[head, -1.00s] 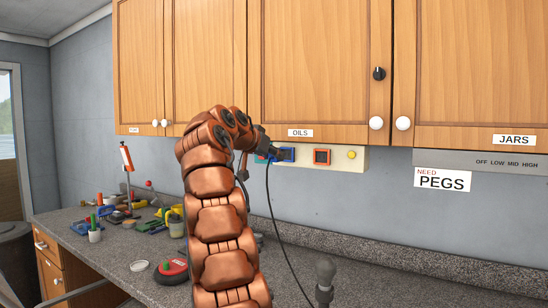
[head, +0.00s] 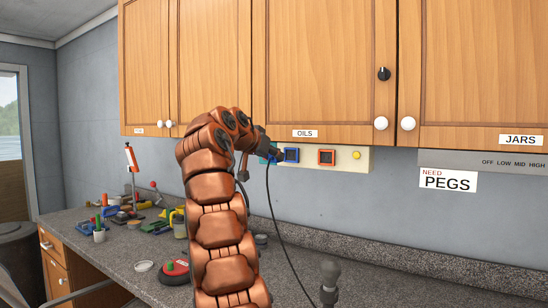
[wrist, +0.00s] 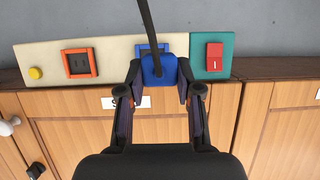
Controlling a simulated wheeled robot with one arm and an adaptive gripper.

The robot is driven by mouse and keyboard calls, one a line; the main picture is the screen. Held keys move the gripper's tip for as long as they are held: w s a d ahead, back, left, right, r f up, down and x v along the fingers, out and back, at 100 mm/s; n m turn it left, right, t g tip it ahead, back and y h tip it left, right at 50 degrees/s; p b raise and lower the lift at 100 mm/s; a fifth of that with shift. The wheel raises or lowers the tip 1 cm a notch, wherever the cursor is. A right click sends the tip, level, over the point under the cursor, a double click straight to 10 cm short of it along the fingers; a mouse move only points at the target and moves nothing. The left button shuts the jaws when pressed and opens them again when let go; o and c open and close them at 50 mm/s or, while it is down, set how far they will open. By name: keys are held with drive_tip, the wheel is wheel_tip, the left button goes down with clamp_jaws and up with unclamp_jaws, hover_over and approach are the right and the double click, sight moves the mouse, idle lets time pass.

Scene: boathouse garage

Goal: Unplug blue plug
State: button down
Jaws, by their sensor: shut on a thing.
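The blue plug (wrist: 156,72) is between the two fingers of my gripper (wrist: 160,80) in the wrist view, which is shut on it. A black cord (wrist: 146,18) runs from the plug. The blue-framed socket (wrist: 143,49) shows partly behind the plug. In the head view the blue socket (head: 292,155) is on the cream strip under the cabinets, its frame and dark face showing. My gripper (head: 274,152) is just left of it there, and the plug is mostly hidden. The plug looks apart from the socket, though the gap is hard to judge.
An orange-framed socket (head: 326,157) and a yellow button (head: 357,156) are on the same strip. A red switch (wrist: 215,57) on a teal plate is beside the plug. Wooden cabinets (head: 320,70) hang above; the counter (head: 330,262) below has clutter at left.

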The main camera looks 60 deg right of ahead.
drive_tip(key=shift+w, duration=0.15)
drive_tip(key=shift+w+f, duration=0.1)
drive_tip(key=shift+w, duration=0.25)
drive_tip(key=shift+w+a+f+n+t, duration=0.15)
drive_tip(key=shift+w+n+t, duration=0.15)
drive_tip(key=shift+w, duration=0.15)
drive_tip(key=shift+w+f, duration=0.1)
drive_tip(key=shift+w, duration=0.35)
drive_tip(key=shift+w+a+f+t, duration=0.1)
drive_tip(key=shift+w+a+t, duration=0.05)
drive_tip(key=shift+w+t, duration=0.25)
drive_tip(key=shift+w+n, duration=0.25)
drive_tip(key=shift+n, duration=0.05)
drive_tip(key=shift+w+a+f, duration=0.1)
drive_tip(key=shift+w+f, duration=0.05)
drive_tip(key=shift+w, duration=0.35)
idle(0.6)
drive_tip(key=shift+w+a+f+n+t, duration=0.15)
drive_tip(key=shift+w+n+t, duration=0.1)
drive_tip(key=shift+w, duration=0.25)
drive_tip(key=shift+w+a+f+n+t, duration=0.15)
drive_tip(key=shift+w+n+t, duration=0.1)
drive_tip(key=shift+w, duration=0.25)
drive_tip(key=shift+w, duration=0.1)
